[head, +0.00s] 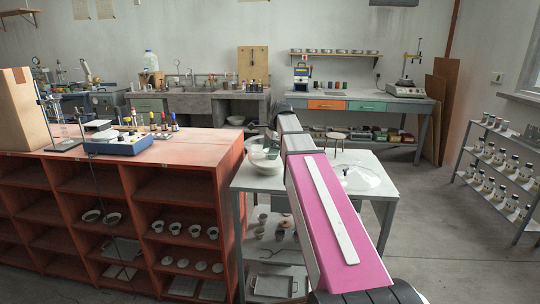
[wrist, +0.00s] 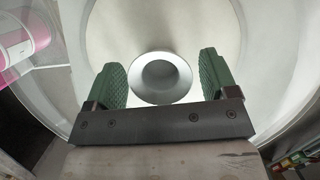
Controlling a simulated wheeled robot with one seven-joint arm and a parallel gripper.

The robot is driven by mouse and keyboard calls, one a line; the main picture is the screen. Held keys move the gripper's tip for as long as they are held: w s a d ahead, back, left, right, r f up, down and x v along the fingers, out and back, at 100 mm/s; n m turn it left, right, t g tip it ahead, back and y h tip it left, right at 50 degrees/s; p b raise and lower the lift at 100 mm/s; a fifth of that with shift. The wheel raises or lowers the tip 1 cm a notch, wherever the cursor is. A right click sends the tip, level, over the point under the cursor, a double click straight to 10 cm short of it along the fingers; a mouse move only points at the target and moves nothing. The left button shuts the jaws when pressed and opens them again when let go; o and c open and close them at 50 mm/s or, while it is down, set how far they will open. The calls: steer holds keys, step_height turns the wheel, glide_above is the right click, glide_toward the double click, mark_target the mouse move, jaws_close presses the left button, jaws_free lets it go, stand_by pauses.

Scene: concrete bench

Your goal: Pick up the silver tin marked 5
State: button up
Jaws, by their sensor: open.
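My gripper (wrist: 161,66) is open, with a green ridged fingertip on each side. Between and just beyond the fingertips in the wrist view is a round silver-grey piece (wrist: 160,95) with a wide rim and a darker hollow centre. No number is readable on it, so I cannot tell whether it is the tin marked 5. It lies within a large pale round vessel. A clear rounded vessel (head: 263,160) stands at the left of the white table, under the end of my arm. In the head view my gripper is not clearly distinguishable.
The white table (head: 376,180) also holds a clear lid (head: 358,178) and a small stand (head: 335,137). A red shelf unit (head: 180,150) stands close on the left. Several small tins line a wall shelf (head: 335,54). A rack of jars (head: 497,170) is at right.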

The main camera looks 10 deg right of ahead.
steer(key=c, duration=0.8)
steer(key=shift+r, duration=0.1)
steer(key=shift+c, duration=0.2)
